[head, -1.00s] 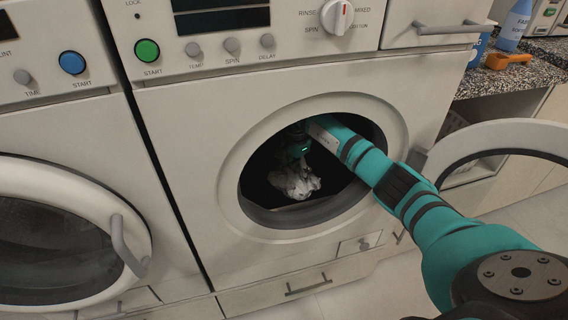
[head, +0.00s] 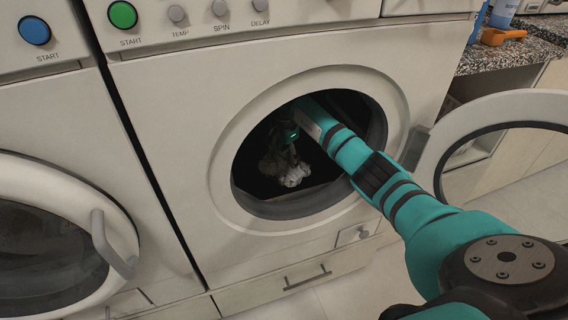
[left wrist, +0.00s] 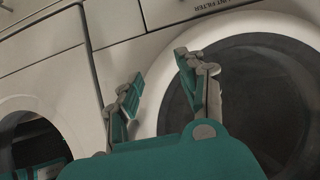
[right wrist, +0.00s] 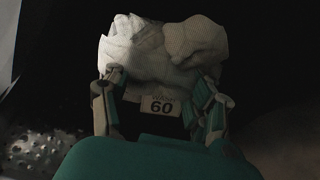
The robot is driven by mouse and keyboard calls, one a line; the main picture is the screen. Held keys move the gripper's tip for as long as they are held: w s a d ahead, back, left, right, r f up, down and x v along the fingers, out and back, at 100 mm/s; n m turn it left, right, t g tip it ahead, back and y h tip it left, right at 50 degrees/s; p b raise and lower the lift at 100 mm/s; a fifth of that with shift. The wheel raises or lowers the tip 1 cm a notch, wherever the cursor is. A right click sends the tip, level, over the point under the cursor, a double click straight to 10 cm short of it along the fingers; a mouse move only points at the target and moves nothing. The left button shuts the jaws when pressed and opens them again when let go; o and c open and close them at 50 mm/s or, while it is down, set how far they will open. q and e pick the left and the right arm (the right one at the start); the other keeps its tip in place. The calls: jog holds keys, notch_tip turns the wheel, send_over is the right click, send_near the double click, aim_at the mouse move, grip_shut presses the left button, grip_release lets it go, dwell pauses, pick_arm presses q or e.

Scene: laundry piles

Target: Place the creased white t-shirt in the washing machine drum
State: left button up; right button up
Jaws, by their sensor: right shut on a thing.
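The creased white t-shirt (head: 287,170) is a bunched bundle inside the dark drum of the middle washing machine (head: 240,190). My right arm reaches through the round opening. My right gripper (head: 287,142) is inside the drum, above the t-shirt. In the right wrist view, the right gripper (right wrist: 160,100) is shut on the t-shirt (right wrist: 165,50), and a tag reading "60" hangs between the fingers. My left gripper (left wrist: 158,85) shows only in the left wrist view, open and empty, in front of the machine fronts.
The open round door (head: 540,105) stands at the right of the opening. Another machine's door (head: 50,240) with a handle is at the left. A speckled counter (head: 490,58) holds an orange scoop (head: 500,36) and a blue bottle (head: 502,12).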

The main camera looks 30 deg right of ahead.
aim_at(284, 157)
pick_arm(q)
jog(key=shift+w+d+r+t, duration=0.2)
jog(key=shift+w+r+t, duration=0.4)
jog(key=shift+r, duration=0.2)
pick_arm(e)
jog(key=shift+f, duration=0.1)
jog(key=shift+f, duration=0.15)
jog(key=o, duration=1.3)
jog(key=shift+c, duration=0.2)
pick_arm(q)
jog(key=shift+w+d+r, duration=0.1)
jog(key=shift+w+r, duration=0.1)
pick_arm(e)
notch_tip(284, 157, up, 7)
jog(key=shift+r+p, duration=0.2)
jog(key=shift+p, duration=0.65)
pick_arm(q)
jog(key=s+a+f+g+y, duration=0.1)
jog(key=s+a+f+g, duration=0.1)
jog(key=s+f+g, duration=0.3)
jog(key=shift+s+a+f, duration=0.4)
jog(key=shift+s, duration=0.7)
pick_arm(e)
jog(key=shift+r, duration=0.2)
